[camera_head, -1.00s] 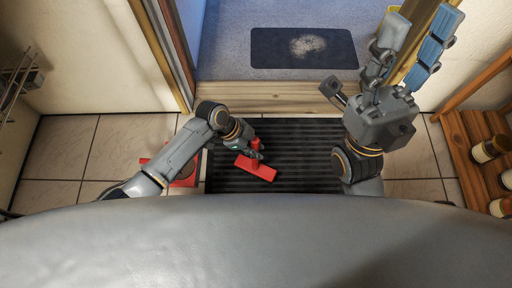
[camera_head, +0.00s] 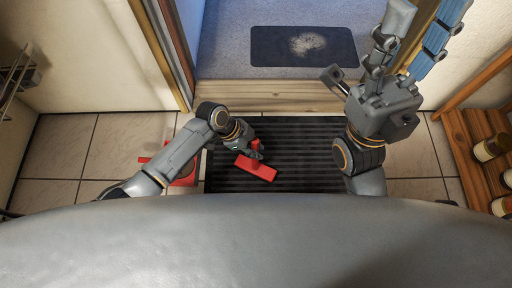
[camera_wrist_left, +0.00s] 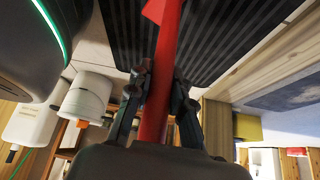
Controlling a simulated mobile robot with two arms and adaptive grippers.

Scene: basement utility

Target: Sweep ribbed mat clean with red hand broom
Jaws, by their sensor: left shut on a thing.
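The black ribbed mat (camera_head: 305,160) lies on the tiled floor before the doorway. It also shows in the left wrist view (camera_wrist_left: 235,30). My left gripper (camera_head: 252,147) is shut on the red hand broom (camera_head: 257,169) over the mat's left part. In the left wrist view the red handle (camera_wrist_left: 162,85) passes between the two fingers (camera_wrist_left: 160,100). I cannot tell whether the broom touches the mat. My right gripper (camera_head: 402,45) is raised at the upper right with its fingers apart and nothing between them. No clear debris shows on the visible ribs.
A red dustpan-like thing (camera_head: 186,176) lies partly hidden under my left arm. Beyond the wooden threshold (camera_head: 270,97), a dark mat (camera_head: 275,48) bears a pale patch. A wooden shelf with jars (camera_head: 490,149) stands at right. Tiles at left (camera_head: 60,150) are clear.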

